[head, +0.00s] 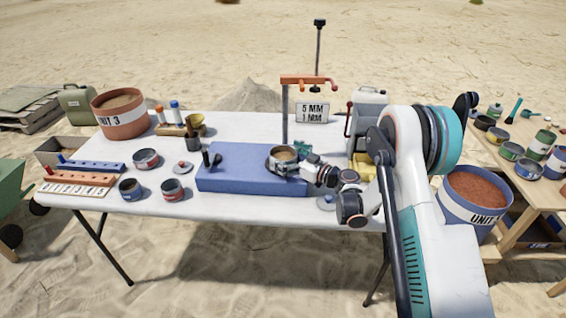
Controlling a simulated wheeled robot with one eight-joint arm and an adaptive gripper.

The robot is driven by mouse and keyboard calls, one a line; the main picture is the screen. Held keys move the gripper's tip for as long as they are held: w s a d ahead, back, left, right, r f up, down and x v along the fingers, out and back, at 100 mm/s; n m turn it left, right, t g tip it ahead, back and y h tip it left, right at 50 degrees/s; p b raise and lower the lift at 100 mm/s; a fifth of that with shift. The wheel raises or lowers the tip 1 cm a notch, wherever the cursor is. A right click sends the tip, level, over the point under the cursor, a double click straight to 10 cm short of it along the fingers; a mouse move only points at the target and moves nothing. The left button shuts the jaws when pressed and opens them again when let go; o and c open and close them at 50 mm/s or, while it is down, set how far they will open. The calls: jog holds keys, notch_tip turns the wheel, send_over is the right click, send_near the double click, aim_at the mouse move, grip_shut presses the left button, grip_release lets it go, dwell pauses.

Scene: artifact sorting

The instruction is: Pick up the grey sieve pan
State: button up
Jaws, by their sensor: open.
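A grey round pan (284,153) with tan material inside stands upright on the blue mat (235,170) near the middle of the white table. It looks like the grey sieve pan. My gripper (287,168) reaches in from the right, low over the mat. Its open fingers are at the front and right side of the pan and partly cover it. I cannot tell whether they touch it.
Small round tins (146,160) stand on the table's left part. A post with an orange arm (308,81) rises just behind the pan. A sign (312,111) stands behind right. A blue bucket (476,197) is right of my arm.

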jog(key=shift+w+a, duration=0.3)
jog(key=shift+a, duration=0.1)
jog(key=c, duration=1.2)
jog(key=shift+o, duration=0.2)
jog(key=shift+r, duration=0.15)
notch_tip(320, 180, up, 10)
jog(key=p, duration=0.4)
